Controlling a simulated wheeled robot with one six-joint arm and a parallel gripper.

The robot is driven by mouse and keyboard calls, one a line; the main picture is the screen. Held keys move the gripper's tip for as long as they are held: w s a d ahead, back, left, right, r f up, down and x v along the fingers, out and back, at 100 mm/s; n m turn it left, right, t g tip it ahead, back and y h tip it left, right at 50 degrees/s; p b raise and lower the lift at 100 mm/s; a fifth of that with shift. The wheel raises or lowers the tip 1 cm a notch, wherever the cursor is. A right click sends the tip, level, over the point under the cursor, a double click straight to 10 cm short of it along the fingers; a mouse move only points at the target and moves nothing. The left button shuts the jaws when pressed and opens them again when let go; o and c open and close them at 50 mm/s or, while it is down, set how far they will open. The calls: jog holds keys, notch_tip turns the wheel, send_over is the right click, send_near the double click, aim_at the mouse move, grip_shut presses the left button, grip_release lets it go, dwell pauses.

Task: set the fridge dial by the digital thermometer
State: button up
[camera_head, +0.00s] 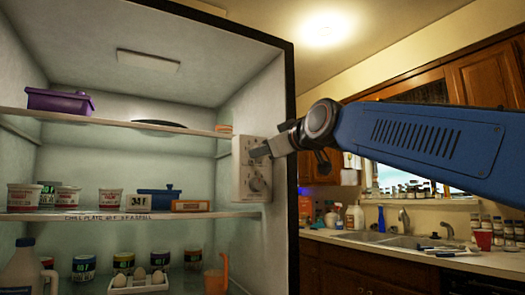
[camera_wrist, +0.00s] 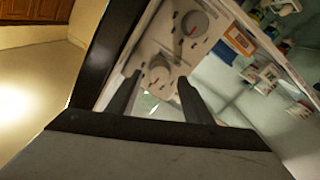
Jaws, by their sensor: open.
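A white control panel (camera_head: 239,190) is on the fridge's right inner wall, with two round grey dials. The lower dial (camera_head: 257,184) is clear in the head view; my gripper (camera_head: 262,152) covers most of the upper one. In the wrist view my gripper (camera_wrist: 159,84) is open, its fingers apart with one dial (camera_wrist: 158,70) beyond and between the tips. Contact cannot be told. The other dial (camera_wrist: 193,25), with a red mark, is farther up. A small white display (camera_head: 139,202) on the middle shelf reads something like "34 F" and may be the digital thermometer.
The middle shelf also holds tubs (camera_head: 110,200), a blue dish (camera_head: 160,196) and an orange-framed item (camera_head: 190,206). Below are jars, an egg tray (camera_head: 138,284), a jug (camera_head: 28,268) and an orange pitcher (camera_head: 217,274). The fridge's dark edge (camera_head: 292,190) is close beside my arm.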

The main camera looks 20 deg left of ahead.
jog(key=v, duration=1.4)
jog(key=shift+s+d, duration=0.15)
jog(key=shift+d, duration=0.15)
